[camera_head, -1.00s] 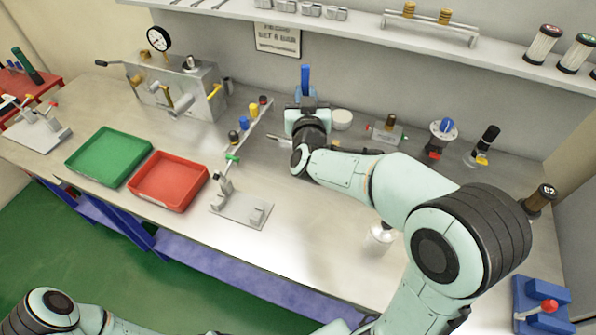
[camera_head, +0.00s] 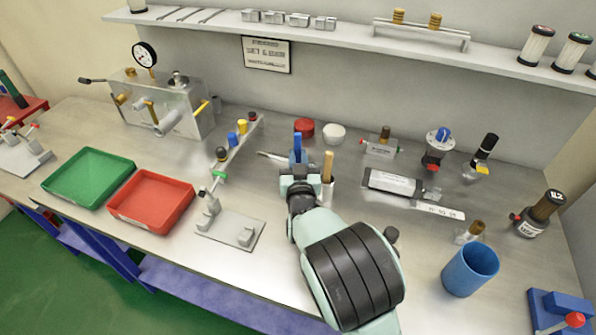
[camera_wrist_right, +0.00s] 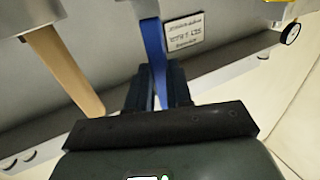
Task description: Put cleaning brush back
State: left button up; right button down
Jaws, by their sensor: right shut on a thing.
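My right gripper (camera_head: 300,172) is shut on a blue handle, taken as the cleaning brush (camera_head: 298,148), in the middle of the head view. The handle points up from the jaws, above the bench. In the right wrist view the blue brush handle (camera_wrist_right: 154,55) runs as a narrow strip between the dark fingers (camera_wrist_right: 158,88). The brush's other end is hidden. A wooden handle (camera_head: 327,166) stands just right of the gripper over a pale holder, and also shows left of the fingers in the wrist view (camera_wrist_right: 62,70). My left gripper is out of view.
A blue cup (camera_head: 470,270) stands at the right front. A grey cylinder (camera_head: 390,184) and a white label strip (camera_head: 440,211) lie right of the gripper. Red (camera_head: 150,201) and green (camera_head: 88,177) trays are left. A metal stand (camera_head: 230,228) stands nearer. A shelf (camera_head: 330,32) runs behind.

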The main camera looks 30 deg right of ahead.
jog(key=shift+f+b, duration=0.3)
jog(key=shift+f, duration=1.4)
jog(key=shift+f, duration=0.15)
jog(key=c, duration=1.4)
grip_release()
jog(key=shift+f, duration=0.1)
jog(key=shift+c, duration=0.2)
jog(key=o, duration=0.4)
jog(key=v, duration=1.2)
jog(key=shift+r+p, duration=0.25)
jog(key=shift+p, duration=0.15)
